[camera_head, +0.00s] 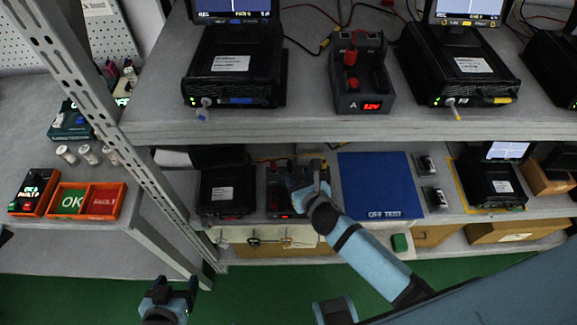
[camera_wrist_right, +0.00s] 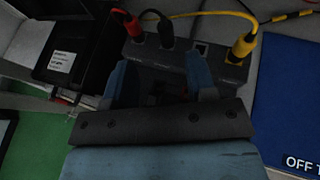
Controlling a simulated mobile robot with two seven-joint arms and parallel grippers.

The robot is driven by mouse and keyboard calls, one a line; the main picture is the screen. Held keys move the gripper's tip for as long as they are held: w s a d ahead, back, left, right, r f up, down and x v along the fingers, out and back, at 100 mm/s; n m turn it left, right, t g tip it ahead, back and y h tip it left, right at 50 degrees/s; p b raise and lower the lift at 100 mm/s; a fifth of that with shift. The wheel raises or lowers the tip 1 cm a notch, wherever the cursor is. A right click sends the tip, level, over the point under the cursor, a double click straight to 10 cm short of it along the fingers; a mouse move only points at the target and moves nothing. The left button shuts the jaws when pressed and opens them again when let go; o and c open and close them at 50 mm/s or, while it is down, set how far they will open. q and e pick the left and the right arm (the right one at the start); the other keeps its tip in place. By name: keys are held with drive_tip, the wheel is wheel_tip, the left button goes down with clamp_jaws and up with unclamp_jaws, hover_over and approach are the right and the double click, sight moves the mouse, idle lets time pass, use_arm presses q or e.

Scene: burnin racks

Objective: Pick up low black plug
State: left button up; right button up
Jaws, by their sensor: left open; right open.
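The low black plug (camera_wrist_right: 165,32) stands in the top of a dark grey station (camera_wrist_right: 180,52) on the lower shelf, between a red plug (camera_wrist_right: 131,24) and, farther right, a yellow plug (camera_wrist_right: 242,46). My right gripper (camera_wrist_right: 160,78) is open, its two blue fingers apart in front of the station, with the black plug beyond the gap between them. I cannot tell whether the fingers touch the station. In the head view my right gripper (camera_head: 308,186) covers part of this station, and the black plug cannot be made out there. My left gripper (camera_head: 170,290) is open and empty above the green floor.
A blue OFF TEST mat (camera_head: 380,187) lies right of the station. A black power unit (camera_head: 228,192) stands to its left. The upper shelf (camera_head: 340,125) overhangs, carrying another station (camera_head: 358,75). A metal post (camera_head: 95,100) rises at left.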

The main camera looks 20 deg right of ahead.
sight(291, 165)
drive_tip(key=x, duration=0.3)
drive_tip(key=shift+w+f, duration=0.15)
drive_tip(key=shift+w, duration=0.1)
drive_tip(key=shift+d+x, duration=0.15)
drive_tip(key=shift+x, duration=1.2)
drive_tip(key=shift+d+x, duration=0.1)
drive_tip(key=shift+x, duration=1.25)
drive_tip(key=c, duration=0.8)
